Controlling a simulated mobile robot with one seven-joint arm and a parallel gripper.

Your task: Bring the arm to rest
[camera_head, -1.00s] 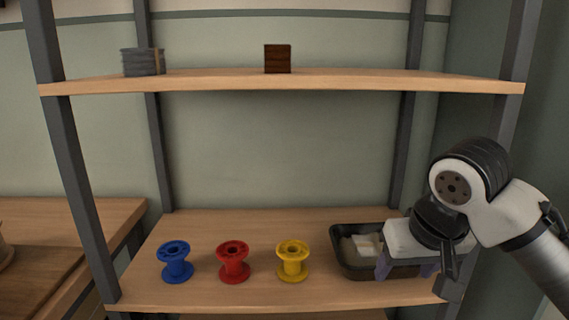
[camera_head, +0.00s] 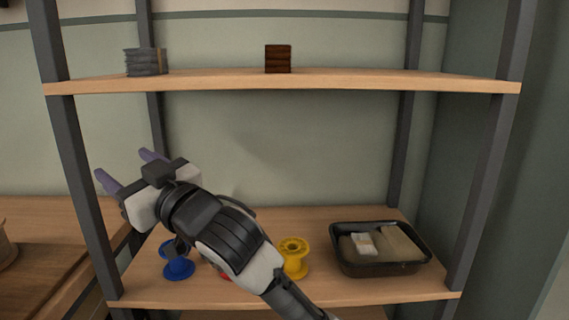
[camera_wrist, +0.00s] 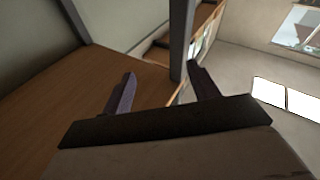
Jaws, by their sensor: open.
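My gripper (camera_head: 128,170) is raised above the left part of the lower shelf board, pointing up and to the left in the head view. Its two purple-grey fingers stand apart with nothing between them. In the wrist view the open fingers (camera_wrist: 160,92) also show, with empty space between them. My arm crosses in front of the lower shelf from the bottom middle. It partly hides the blue spool (camera_head: 178,264) and nearly all of the red spool (camera_head: 224,275). The yellow spool (camera_head: 294,258) stands upright just right of my arm.
A black tray (camera_head: 384,268) with pale blocks sits at the right of the lower shelf (camera_head: 400,292). The upper shelf (camera_head: 360,83) holds a grey stack (camera_head: 146,62) and a dark brown block (camera_head: 278,59). Dark posts (camera_head: 78,190) frame the shelves. A wooden table (camera_head: 40,222) is at left.

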